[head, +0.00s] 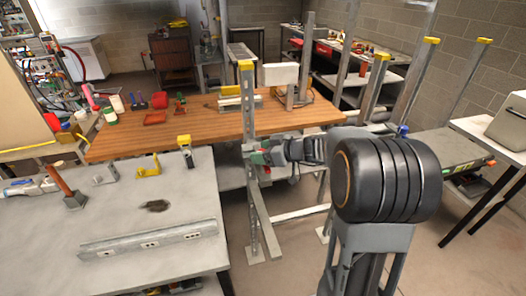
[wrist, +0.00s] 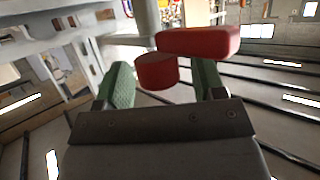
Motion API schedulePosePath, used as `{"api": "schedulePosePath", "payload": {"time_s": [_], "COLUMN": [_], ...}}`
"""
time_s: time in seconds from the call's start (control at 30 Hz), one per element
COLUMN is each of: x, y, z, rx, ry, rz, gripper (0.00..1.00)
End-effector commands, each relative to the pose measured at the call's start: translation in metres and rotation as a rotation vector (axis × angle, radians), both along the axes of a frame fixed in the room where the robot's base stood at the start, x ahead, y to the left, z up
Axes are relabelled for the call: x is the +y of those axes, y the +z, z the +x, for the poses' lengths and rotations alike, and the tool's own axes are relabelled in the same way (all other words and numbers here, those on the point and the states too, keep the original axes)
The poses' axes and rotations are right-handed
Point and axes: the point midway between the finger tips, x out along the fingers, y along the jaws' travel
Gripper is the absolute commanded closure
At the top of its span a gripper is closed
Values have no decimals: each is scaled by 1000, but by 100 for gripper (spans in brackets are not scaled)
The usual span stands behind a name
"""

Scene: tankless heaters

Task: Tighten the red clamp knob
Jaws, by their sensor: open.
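In the wrist view, a short red cylinder (wrist: 157,73), which looks like the clamp knob, hangs at the lower end of a grey post. A red bar-shaped block (wrist: 198,41) lies just right of and above it, and I cannot tell whether they are one part. My gripper (wrist: 164,82) is open, with one green pad left of the cylinder and one right of it; visible gaps separate them. In the head view, my gripper (head: 257,157) is beside a tall grey upright (head: 247,115) with a yellow cap. The knob is hard to make out there.
A wooden workbench (head: 200,124) stands behind the upright. A grey table (head: 125,215) with a metal rail (head: 148,240) and an orange-handled tool (head: 68,190) is at left. More capped posts and a side table stand at right. Open floor lies at lower right.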

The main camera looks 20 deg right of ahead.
Motion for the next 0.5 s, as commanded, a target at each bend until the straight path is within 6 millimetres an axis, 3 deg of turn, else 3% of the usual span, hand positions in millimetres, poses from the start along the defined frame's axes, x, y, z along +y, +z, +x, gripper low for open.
{"api": "schedulePosePath", "payload": {"time_s": [0.13,0.5], "x": [0,0], "y": [0,0], "z": [0,0], "rx": [0,0], "ry": [0,0], "rz": [0,0], "gripper": [39,74]}}
